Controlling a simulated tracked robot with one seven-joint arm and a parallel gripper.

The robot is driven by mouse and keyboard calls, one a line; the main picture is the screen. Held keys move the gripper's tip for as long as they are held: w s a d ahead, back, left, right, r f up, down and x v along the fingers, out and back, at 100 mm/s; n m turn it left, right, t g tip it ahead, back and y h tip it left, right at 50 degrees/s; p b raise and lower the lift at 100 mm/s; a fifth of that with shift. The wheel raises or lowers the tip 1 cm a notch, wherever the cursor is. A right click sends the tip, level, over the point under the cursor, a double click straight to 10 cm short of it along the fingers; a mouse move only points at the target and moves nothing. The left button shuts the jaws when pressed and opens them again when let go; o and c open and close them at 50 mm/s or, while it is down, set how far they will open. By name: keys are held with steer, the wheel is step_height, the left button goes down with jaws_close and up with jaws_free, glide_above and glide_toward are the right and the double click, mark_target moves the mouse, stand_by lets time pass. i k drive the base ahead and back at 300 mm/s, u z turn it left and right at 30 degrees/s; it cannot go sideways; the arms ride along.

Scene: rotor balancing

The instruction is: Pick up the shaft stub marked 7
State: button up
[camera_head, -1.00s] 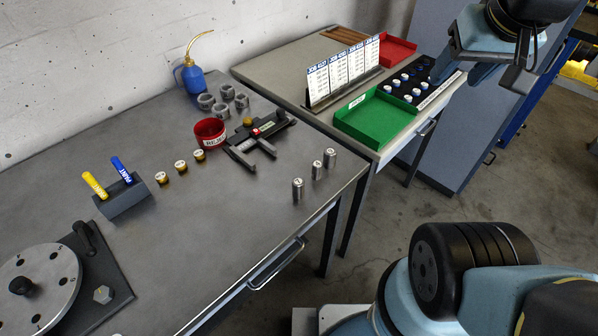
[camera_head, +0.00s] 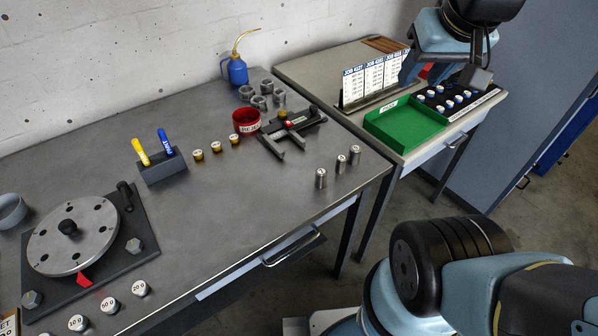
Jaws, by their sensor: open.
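Three upright metal shaft stubs stand near the right front edge of the grey steel bench: a near one (camera_head: 321,179), a middle one (camera_head: 341,165) and a far one (camera_head: 354,156). Each has a pale marked top, but the marks are too small to read, so I cannot tell which is 7. My gripper (camera_head: 475,77) is at the upper right, above the second table and well apart from the stubs. It is open and appears empty; its fingertips are hard to make out.
Left of the stubs are a dark V-armed fixture (camera_head: 290,128), a red bin (camera_head: 246,120) and small brass-coloured pieces (camera_head: 215,147). A green tray (camera_head: 405,125) and black rack (camera_head: 456,100) stand on the second table. The bench around the stubs is clear.

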mark_target(320, 173)
steer(key=z, duration=0.75)
steer(key=i, duration=0.1)
steer(key=u, duration=2.65)
steer(key=k, duration=1.8)
steer(key=z, duration=1.35)
steer(key=i, duration=1)
